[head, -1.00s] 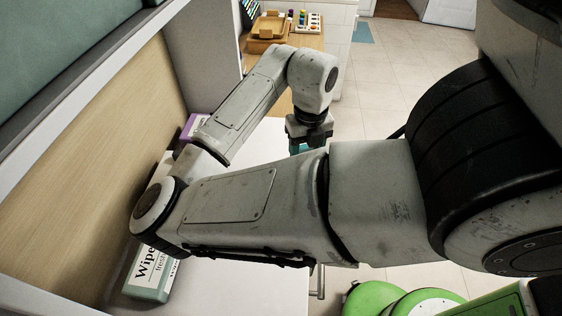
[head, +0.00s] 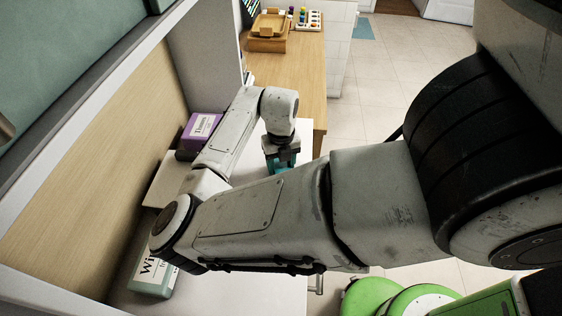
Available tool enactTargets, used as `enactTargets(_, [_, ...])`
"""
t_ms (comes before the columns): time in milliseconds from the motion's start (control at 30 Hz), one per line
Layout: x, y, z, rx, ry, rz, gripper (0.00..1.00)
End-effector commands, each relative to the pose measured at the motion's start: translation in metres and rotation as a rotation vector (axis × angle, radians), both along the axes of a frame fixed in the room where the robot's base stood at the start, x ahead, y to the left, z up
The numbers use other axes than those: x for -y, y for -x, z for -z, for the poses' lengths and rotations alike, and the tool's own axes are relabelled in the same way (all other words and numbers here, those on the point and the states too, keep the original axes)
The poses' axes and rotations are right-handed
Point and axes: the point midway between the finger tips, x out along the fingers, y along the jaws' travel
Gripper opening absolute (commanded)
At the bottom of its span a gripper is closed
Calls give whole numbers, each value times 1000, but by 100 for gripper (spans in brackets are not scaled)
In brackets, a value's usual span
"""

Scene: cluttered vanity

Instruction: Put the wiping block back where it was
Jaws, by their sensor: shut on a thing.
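My gripper (head: 283,158) is past the elbow of my arm, low over the far right part of the white vanity top (head: 240,290). It is shut on a teal block (head: 284,165), which I take to be the wiping block. Only part of the block shows below the jaws. My forearm hides its lower side, so I cannot tell whether it touches the surface.
A purple box (head: 203,128) stands at the back left. A wipes pack (head: 152,272) lies near the left wall, partly behind my arm. A wooden table (head: 305,85) with a wooden tray (head: 268,42) is beyond. Green round seats (head: 375,298) stand at the lower right.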

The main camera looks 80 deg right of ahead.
Motion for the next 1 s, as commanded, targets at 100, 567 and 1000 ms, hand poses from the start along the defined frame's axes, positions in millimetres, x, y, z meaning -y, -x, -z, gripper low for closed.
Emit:
enactTargets(100, [0,0,0,0,0,0,16])
enactTargets(567, [0,0,3,0,-1,0,80])
enactTargets(1000, [1,0,-13,1,0,1,80])
